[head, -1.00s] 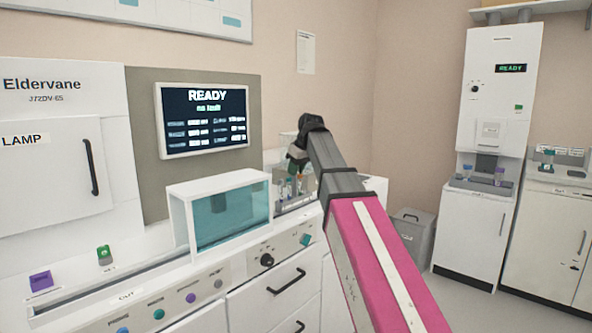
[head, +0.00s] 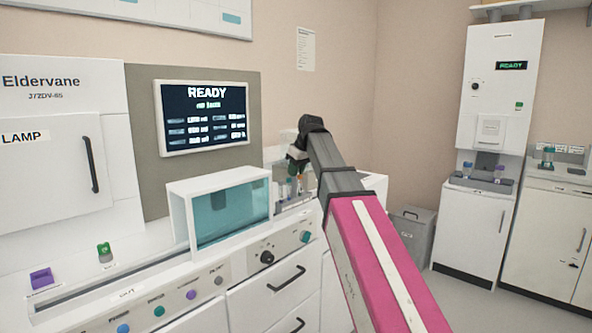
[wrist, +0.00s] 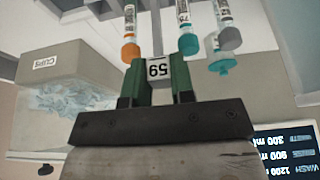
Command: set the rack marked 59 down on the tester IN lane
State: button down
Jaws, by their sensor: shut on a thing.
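My gripper (wrist: 158,85) is shut on the rack marked 59 (wrist: 159,69), whose white label shows upside down between the green fingers in the wrist view. Tubes with an orange cap (wrist: 130,52), a teal cap (wrist: 188,44) and a grey cap (wrist: 229,38) show beyond it; another teal cap hangs below the grey one. In the head view my gripper (head: 297,167) is small, behind the tinted cover, with tubes (head: 290,188) below it. The rack's underside, and whether it touches a surface, cannot be seen. I cannot make out a lane marked IN.
The Eldervane machine has a lamp door (head: 55,175), a READY screen (head: 203,119), a tinted cover (head: 230,212) and an OUT label (head: 127,294). A bin labelled CUPS (wrist: 60,80) shows in the wrist view. Another READY machine (head: 500,85) stands at the right.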

jog(key=c, duration=0.9)
grip_release()
jog(key=v, duration=1)
jog(key=shift+s+d+r, duration=0.1)
jog(key=shift+r, duration=0.3)
jog(key=shift+s, duration=0.1)
